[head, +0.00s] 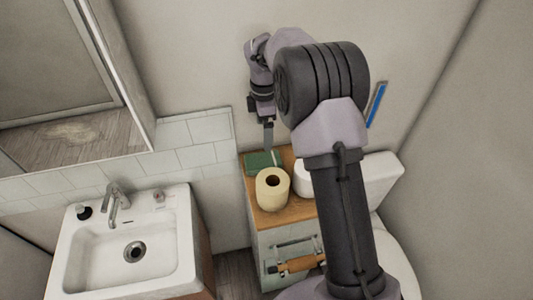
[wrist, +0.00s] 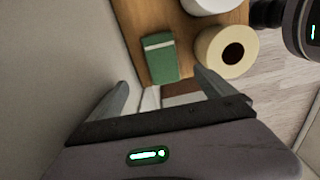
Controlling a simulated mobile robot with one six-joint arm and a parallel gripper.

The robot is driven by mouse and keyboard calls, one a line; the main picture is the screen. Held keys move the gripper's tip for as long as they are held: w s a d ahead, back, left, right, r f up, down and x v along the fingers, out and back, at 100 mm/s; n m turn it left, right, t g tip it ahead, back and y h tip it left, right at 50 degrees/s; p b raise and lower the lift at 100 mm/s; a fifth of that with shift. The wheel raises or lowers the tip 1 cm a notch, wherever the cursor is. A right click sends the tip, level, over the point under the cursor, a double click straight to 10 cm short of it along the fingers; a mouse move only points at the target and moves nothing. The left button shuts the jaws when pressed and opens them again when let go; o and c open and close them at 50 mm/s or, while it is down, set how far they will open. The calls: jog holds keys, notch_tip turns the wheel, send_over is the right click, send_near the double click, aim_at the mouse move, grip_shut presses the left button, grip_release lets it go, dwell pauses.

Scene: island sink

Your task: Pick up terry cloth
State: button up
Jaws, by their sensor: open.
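A folded green cloth (head: 262,164), which looks like the terry cloth, lies on the wooden top of a small cabinet, near the wall. In the wrist view the cloth (wrist: 160,62) shows a pale stripe across it and lies just ahead of the fingertips, between their lines. My gripper (head: 268,143) points down above the cabinet's back edge, close to the cloth. In the wrist view my gripper (wrist: 160,84) is open, with nothing between its fingers. I cannot tell the exact height of the fingertips above the cloth.
A yellowish paper roll (head: 272,186) stands right in front of the cloth, and a white roll (head: 304,180) stands to its right, partly behind my arm. A sink (head: 130,240) is at the left. A toilet (head: 393,225) is at the right. The wall is close behind.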

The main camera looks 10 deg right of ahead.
jog(key=b, duration=0.2)
send_over(265, 158)
notch_tip(265, 158, down, 8)
jog(key=shift+a+f, duration=0.15)
jog(key=shift+f, duration=0.1)
jog(key=f, duration=0.2)
jog(key=f+b, duration=0.1)
jog(key=f, duration=0.2)
jog(key=shift+s+d+f, duration=0.1)
jog(key=shift+d+f, duration=0.1)
jog(key=shift+f, duration=0.05)
jog(key=shift+r, duration=0.1)
jog(key=shift+c, duration=0.4)
jog(key=c, duration=1.4)
jog(key=shift+o, duration=0.2)
notch_tip(265, 158, up, 10)
jog(key=shift+r+p, duration=0.1)
jog(key=shift+p, duration=1.1)
jog(key=o, duration=0.5)
jog(key=c, duration=0.4)
